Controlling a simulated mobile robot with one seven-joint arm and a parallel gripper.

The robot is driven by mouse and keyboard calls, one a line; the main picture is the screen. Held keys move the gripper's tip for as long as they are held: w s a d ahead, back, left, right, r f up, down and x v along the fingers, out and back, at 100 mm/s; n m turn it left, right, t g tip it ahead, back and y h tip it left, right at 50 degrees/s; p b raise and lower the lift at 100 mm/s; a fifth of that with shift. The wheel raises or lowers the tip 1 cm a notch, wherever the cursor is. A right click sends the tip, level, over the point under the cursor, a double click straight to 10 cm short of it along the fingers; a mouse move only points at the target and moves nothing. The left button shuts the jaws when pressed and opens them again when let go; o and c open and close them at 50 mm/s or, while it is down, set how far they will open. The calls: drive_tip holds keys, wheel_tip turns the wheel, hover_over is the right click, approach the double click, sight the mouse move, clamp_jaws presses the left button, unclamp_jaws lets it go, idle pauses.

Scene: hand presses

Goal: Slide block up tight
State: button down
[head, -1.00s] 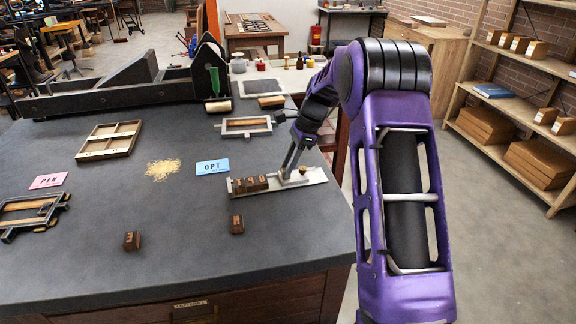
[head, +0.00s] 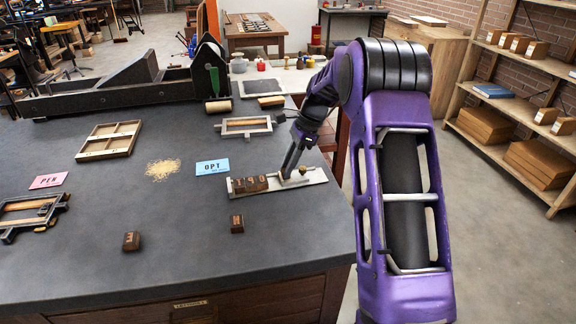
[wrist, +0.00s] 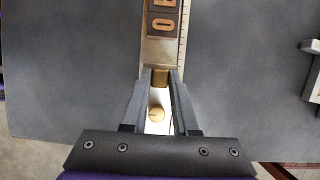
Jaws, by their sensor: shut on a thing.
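A flat metal composing stick (head: 318,178) lies on the dark bench and holds a short row of dark wooden letter blocks (head: 250,184) at its left part. In the wrist view the nearest letter blocks (wrist: 161,22) lie in the stick along its ruled edge. My gripper (head: 284,176) is down at the stick, just right of the row. A round brass knob (wrist: 156,114) on the stick shows between the fingers.
Two loose dark blocks (head: 131,241) (head: 237,224) lie in front on the bench. A blue OPT card (head: 212,167), a pink PEN card (head: 48,181), a wooden tray (head: 110,140) and a frame (head: 244,126) lie around. A hand press stands behind.

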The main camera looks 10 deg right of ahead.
sight(273, 183)
drive_tip(key=shift+a, duration=0.1)
drive_tip(key=a+p, duration=0.1)
drive_tip(key=a, duration=0.3)
drive_tip(key=shift+s+a, duration=0.1)
drive_tip(key=shift+a, duration=0.05)
drive_tip(key=c, duration=0.7)
unclamp_jaws()
drive_tip(key=p+v, duration=0.2)
drive_tip(key=v, duration=1.5)
drive_tip(key=shift+d+r, duration=0.15)
drive_tip(key=shift+d, duration=0.05)
